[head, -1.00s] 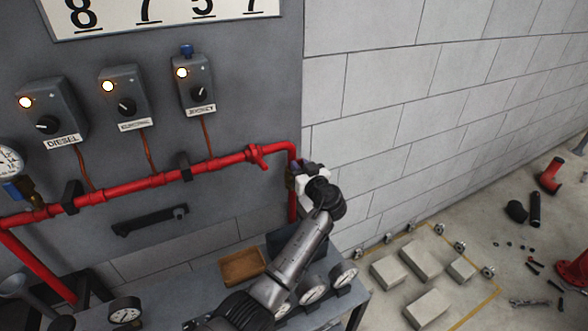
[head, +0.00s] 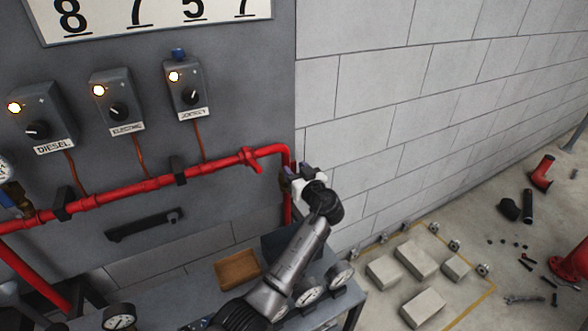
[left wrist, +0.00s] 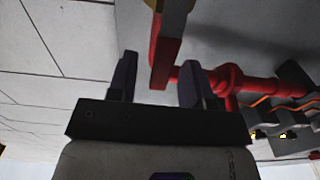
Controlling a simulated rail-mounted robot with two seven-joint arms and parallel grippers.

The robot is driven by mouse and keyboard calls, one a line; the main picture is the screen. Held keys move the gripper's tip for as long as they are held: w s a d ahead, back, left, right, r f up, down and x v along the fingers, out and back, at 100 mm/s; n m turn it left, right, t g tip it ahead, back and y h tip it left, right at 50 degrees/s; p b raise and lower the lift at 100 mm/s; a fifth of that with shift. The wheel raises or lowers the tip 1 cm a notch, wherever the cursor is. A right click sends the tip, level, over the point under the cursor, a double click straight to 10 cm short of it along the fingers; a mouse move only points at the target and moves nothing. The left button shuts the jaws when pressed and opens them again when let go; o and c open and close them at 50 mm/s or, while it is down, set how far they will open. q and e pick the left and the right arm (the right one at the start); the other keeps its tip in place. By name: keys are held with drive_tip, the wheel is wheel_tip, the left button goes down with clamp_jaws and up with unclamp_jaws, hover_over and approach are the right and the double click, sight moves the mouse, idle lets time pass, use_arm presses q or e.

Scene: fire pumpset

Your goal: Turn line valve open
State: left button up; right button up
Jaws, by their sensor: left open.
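The red line pipe (head: 140,185) runs across the grey panel and turns down at its right end. A small red handle-like fitting (head: 250,157) sits on it near that corner; I cannot tell for sure that it is the line valve. My left gripper (head: 293,174) is open at the pipe's downward leg. In the left wrist view, a flat red bar (left wrist: 167,50) reaches in between the two spread fingers of my left gripper (left wrist: 160,82). I cannot tell whether either finger touches it. The gripper hides part of the pipe in the head view. My right gripper is not in view.
Three control boxes with lit lamps hang above the pipe, the nearest at right (head: 186,88). Below stands a grey bench with a brown tray (head: 238,269) and several gauges (head: 308,292). A pale block wall (head: 400,120) rises right of the panel. Blocks (head: 417,258) lie on the floor.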

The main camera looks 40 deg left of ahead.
use_arm(q)
drive_tip(key=v, duration=1.2)
drive_tip(key=shift+d, duration=0.35)
drive_tip(key=shift+s, duration=0.15)
